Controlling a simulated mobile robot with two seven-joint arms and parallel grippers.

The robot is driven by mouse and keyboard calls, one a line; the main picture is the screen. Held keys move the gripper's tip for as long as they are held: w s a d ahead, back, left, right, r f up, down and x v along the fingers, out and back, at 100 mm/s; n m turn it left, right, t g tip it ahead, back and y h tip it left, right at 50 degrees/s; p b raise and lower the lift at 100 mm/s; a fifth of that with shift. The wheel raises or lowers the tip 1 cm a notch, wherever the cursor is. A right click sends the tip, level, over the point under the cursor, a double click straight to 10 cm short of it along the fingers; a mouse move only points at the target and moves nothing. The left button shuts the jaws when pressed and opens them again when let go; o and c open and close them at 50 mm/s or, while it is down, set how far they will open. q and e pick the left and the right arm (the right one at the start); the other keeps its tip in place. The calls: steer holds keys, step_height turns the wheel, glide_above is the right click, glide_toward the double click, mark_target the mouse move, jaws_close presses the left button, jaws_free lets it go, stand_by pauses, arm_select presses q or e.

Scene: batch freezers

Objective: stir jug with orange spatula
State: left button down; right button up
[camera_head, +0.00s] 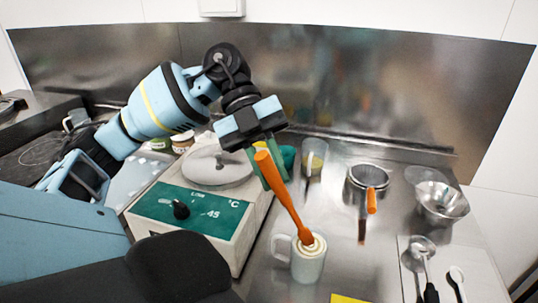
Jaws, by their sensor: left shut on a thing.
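The orange spatula (287,207) is held by its upper handle in my left gripper (271,170), which is shut on it. The spatula slants down to the right, and its lower end is inside the mouth of the white jug (309,268). The jug stands upright on the steel counter with its handle to the left. Pale contents show at its mouth around the spatula. How deep the spatula reaches is hidden. My right gripper is not in view.
A hot plate unit (190,215) with a green panel stands left of the jug. Spoons (424,262) lie on a white tray at right. A yellow item (349,299) lies in front.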

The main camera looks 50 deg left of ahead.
arm_select(q)
steer(key=shift+w+d+f, duration=0.1)
steer(key=shift+w+f, duration=0.1)
steer(key=shift+f, duration=0.3)
steer(key=shift+w+d+f, duration=0.1)
steer(key=shift+w+f, duration=0.05)
steer(key=shift+f, duration=0.3)
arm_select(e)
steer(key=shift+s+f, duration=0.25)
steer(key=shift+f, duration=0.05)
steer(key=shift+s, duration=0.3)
arm_select(q)
steer(key=shift+s, duration=0.1)
